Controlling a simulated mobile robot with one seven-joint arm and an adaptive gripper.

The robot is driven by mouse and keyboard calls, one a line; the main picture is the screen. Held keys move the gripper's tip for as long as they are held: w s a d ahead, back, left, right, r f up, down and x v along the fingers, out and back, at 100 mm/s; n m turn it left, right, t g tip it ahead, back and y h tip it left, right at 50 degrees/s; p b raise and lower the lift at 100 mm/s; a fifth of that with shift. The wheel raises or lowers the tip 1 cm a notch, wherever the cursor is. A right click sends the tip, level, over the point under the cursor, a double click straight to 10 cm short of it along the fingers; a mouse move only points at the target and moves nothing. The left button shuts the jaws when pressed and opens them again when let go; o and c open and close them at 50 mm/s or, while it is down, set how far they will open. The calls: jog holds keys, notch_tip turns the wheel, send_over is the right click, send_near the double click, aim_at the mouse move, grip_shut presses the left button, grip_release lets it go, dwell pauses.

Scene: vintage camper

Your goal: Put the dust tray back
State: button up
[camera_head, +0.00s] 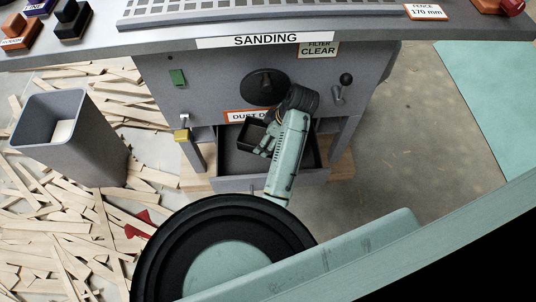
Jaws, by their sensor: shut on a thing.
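The tray looks slightly tilted. I cannot tell whether it touches the drawer floor or hangs above it. My arm and gripper hide the tray's right part and some of the drawer. A label (245,116) reading "DUST D…" is above the drawer, partly covered by my arm.
The bench (205,85) carries a "SANDING" sign, a round black part (264,88) and a crank (343,88). A grey bin (70,135) stands left among scattered wooden slats (60,220). Bare floor lies right of the bench, beside a teal panel (495,100).

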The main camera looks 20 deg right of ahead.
jog(key=f, duration=0.5)
jog(key=f+p, duration=0.1)
jog(key=f, duration=0.5)
jog(key=shift+s+d+f, duration=0.1)
jog(key=shift+s+d, duration=0.05)
jog(key=shift+s, duration=0.05)
jog(key=shift+f, duration=0.1)
jog(key=o, duration=1)
jog(key=v, duration=1.2)
jog(key=shift+b, duration=0.4)
